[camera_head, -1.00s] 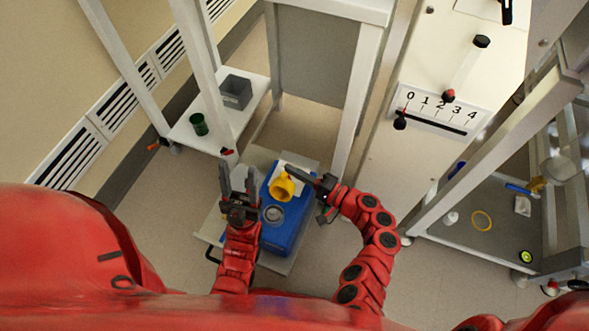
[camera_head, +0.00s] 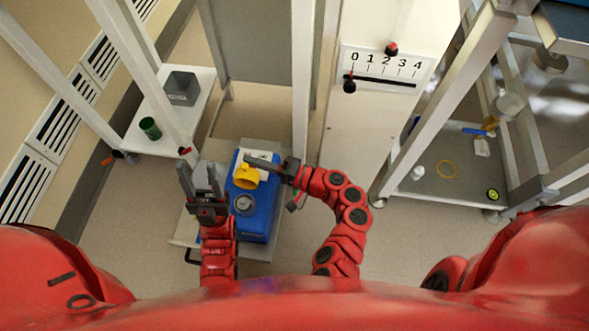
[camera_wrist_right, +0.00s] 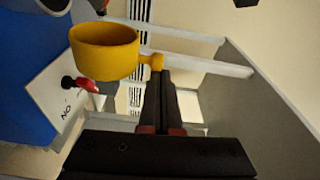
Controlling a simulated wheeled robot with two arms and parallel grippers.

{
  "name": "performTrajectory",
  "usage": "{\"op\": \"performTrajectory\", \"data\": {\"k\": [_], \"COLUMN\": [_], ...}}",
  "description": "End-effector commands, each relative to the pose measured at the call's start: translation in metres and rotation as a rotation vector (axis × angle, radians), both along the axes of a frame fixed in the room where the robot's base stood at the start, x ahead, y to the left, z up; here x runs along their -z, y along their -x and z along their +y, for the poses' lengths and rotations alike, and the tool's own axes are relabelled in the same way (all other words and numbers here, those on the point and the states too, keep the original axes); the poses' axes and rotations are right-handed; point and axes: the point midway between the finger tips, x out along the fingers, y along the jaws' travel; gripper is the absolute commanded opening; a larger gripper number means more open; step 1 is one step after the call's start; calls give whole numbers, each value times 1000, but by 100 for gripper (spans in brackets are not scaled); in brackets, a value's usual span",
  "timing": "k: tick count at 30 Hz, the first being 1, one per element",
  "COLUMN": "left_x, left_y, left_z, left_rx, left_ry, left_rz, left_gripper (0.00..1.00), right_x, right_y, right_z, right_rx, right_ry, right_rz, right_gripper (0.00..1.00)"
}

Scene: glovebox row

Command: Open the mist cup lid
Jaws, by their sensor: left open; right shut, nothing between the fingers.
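A blue unit (camera_head: 263,213) stands on a low pale trolley. A yellow cup-shaped part (camera_head: 246,176) sits on its upper left, and a round grey cap (camera_head: 243,204) lies below it. In the right wrist view the yellow part (camera_wrist_right: 104,50) shows an open rim and a small side knob (camera_wrist_right: 152,62). My right gripper (camera_head: 254,161) is shut and empty, its tips close to that knob; I cannot tell if they touch. Its fingers (camera_wrist_right: 160,80) also show in the wrist view. My left gripper (camera_head: 200,172) is open and empty, left of the blue unit.
A white label with a red-tipped part (camera_wrist_right: 75,84) lies beside the yellow part. White posts and a numbered slider panel (camera_head: 385,68) stand nearby. A grey cart (camera_head: 455,175) is at the right.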

Motion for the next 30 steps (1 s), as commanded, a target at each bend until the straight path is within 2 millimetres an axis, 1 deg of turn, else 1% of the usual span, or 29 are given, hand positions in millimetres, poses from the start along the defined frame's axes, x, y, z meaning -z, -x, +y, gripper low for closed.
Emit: {"op": "performTrajectory", "data": {"k": [2,5,8,15,16,18,24,27,30], "left_x": [-2,-4,-8,-18,-20,-25,-33,-34,-34], "left_y": [0,0,0,0,0,0,0,0,0], "left_z": [0,0,0,0,0,0,0,0,0], "left_rx": [0,0,0,0,0,0,0,0,0], "left_ry": [0,0,0,0,0,0,0,0,0], "left_rz": [0,0,0,0,0,0,0,0,0], "left_gripper": [50,50,50,50,50,50,50,50,50], "right_x": [0,0,-1,0,0,0,1,2,2], "right_y": [1,7,14,40,43,49,59,62,63], "right_z": [-7,-24,-47,-108,-114,-124,-151,-158,-160], "right_rx": [4,8,12,9,5,-2,-1,0,0], "right_ry": [2,2,3,4,5,4,3,3,1], "right_rz": [1,2,0,1,2,4,1,-1,-1], "right_gripper": [0,0,0,0,0,0,0,0,0]}}
